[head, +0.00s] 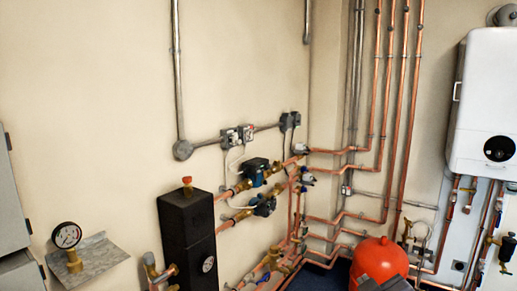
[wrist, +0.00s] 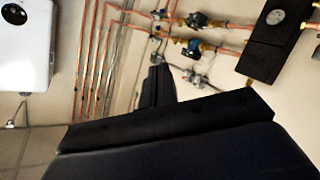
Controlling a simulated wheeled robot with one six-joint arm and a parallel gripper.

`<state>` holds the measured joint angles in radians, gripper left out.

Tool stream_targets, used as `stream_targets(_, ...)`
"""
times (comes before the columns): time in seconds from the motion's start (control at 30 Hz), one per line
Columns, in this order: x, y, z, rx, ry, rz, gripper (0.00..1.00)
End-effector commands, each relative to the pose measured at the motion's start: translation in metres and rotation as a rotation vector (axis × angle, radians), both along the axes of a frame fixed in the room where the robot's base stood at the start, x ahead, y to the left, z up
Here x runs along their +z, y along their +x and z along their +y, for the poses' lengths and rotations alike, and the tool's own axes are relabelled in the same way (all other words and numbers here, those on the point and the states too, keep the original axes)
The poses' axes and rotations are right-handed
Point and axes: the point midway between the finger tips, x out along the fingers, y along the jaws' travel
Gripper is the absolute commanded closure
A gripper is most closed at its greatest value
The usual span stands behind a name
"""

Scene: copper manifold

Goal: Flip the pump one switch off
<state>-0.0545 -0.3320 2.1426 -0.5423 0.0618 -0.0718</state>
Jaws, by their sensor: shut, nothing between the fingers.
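Two small switch units sit side by side on the wall conduit in the head view, a left one (head: 230,137) and a right one (head: 247,132) with a reddish spot. I cannot read which is pump one or how either is set. Two blue-green pumps, an upper (head: 256,171) and a lower (head: 264,206), are on the copper pipes below them. The wrist view is upside down; the switch units (wrist: 197,77) show small and blurred there, beyond my gripper (wrist: 157,72). My gripper is shut and empty, well apart from the wall.
A black header block (head: 188,240) and a gauge on a bracket (head: 67,236) stand at left. A red vessel (head: 378,262) is low at right, near copper risers (head: 401,125) and a white boiler (head: 481,100). The wall above the switches is mostly bare.

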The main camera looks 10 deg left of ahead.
Motion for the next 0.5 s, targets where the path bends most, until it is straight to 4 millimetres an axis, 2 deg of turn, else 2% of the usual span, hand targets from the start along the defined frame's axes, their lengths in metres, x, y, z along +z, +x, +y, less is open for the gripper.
stream_targets(0.03, 0.018, 0.014, 0.013, 0.072, -0.051, -0.098, 1.00)
stream_targets(0.1, 0.047, 0.026, 0.034, 0.183, -0.126, -0.235, 1.00)
stream_targets(0.23, 0.091, 0.033, 0.082, 0.412, -0.258, -0.470, 1.00)
stream_targets(0.33, 0.112, 0.026, 0.121, 0.606, -0.352, -0.626, 1.00)
stream_targets(0.5, 0.121, -0.002, 0.172, 0.922, -0.474, -0.821, 1.00)
